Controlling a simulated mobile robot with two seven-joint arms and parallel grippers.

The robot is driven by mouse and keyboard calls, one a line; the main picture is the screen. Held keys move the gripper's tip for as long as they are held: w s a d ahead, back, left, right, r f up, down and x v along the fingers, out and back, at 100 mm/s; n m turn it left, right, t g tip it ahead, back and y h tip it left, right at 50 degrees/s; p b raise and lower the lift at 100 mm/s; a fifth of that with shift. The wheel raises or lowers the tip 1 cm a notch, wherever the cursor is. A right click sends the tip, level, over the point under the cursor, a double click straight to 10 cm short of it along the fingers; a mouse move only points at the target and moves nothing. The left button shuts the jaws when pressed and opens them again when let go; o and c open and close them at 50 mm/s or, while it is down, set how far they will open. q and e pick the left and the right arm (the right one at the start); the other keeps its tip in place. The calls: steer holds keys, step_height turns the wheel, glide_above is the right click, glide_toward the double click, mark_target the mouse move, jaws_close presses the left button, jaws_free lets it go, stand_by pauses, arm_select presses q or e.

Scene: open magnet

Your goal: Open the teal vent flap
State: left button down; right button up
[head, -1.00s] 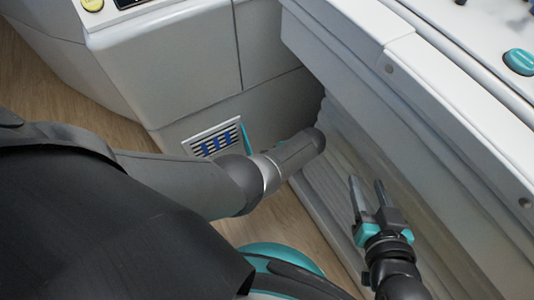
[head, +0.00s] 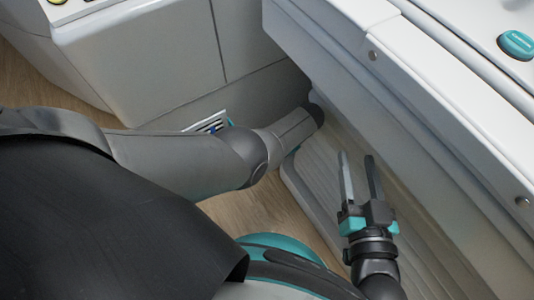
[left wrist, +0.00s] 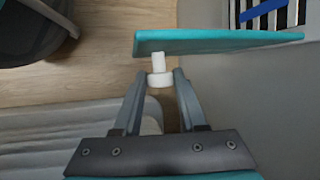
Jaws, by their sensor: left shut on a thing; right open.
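The teal vent flap (left wrist: 215,42) is seen nearly edge-on in the left wrist view, standing out from the wall beside the striped vent opening (left wrist: 275,14). A white knob (left wrist: 159,66) projects from the flap. My left gripper (left wrist: 160,78) is shut on this knob. In the head view my left arm covers most of the flap and vent; only the vent's upper corner (head: 208,122) and a sliver of teal show. My left gripper is hidden there. My right gripper (head: 358,160) is open and empty, over the ribbed base beside the white housing.
The white housing (head: 430,110) with a teal button (head: 516,44) on top rises close to my right gripper. A white cabinet (head: 140,60) stands behind my left arm. Wooden floor (head: 245,210) shows between my arm and the ribbed base (head: 325,190).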

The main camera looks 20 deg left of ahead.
arm_select(q)
steer(key=shift+c, duration=2.3)
jaws_free()
